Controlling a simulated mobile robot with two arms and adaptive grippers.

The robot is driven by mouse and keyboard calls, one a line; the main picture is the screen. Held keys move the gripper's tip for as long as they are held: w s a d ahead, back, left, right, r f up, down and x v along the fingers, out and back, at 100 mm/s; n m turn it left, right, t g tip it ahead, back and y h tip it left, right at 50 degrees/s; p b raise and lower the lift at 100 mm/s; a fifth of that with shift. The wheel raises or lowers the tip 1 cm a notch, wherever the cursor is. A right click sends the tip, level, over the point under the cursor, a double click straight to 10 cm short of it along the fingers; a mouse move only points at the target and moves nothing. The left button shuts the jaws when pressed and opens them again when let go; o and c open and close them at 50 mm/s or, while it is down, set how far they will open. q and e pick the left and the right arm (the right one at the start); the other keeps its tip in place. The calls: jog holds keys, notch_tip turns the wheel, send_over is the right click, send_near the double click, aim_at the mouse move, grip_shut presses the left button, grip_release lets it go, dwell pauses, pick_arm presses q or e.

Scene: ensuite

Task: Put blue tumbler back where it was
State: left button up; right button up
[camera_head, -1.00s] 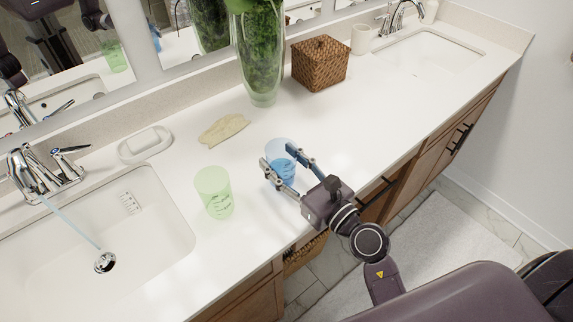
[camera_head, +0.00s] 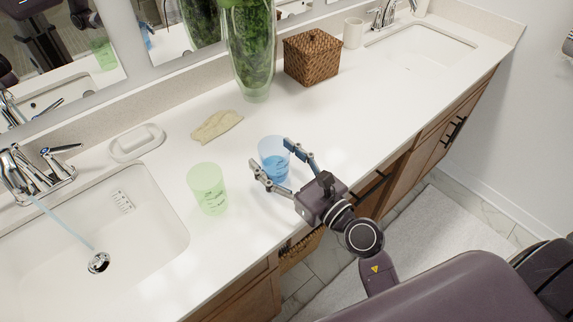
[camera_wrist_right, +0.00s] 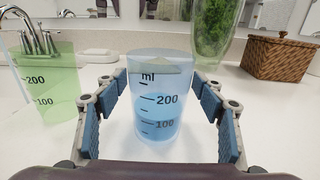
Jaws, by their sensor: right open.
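The blue tumbler (camera_head: 273,160) stands upright on the white counter, holding blue liquid. My right gripper (camera_head: 268,153) is open, and its fingertips reach toward the tumbler from the front right. In the right wrist view the blue tumbler (camera_wrist_right: 158,105) stands upright between the two spread blue-padded fingers, with white gaps on both sides. A green tumbler (camera_head: 208,188) stands to its left on the counter; it also shows at the left of the right wrist view (camera_wrist_right: 48,88). My left gripper is not in view.
A sink with running water (camera_head: 100,235) lies at the left. A soap dish (camera_head: 137,143), a beige cloth (camera_head: 217,126), a glass vase with greenery (camera_head: 252,60) and a wicker box (camera_head: 312,57) stand behind. The counter right of the tumbler is clear.

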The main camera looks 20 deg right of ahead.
jog(key=b+v, duration=0.4)
jog(key=v, duration=0.7)
jog(key=shift+s+d+r+b, duration=0.15)
jog(key=shift+s+b, duration=0.3)
jog(key=shift+s, duration=0.05)
jog(key=shift+r, duration=0.1)
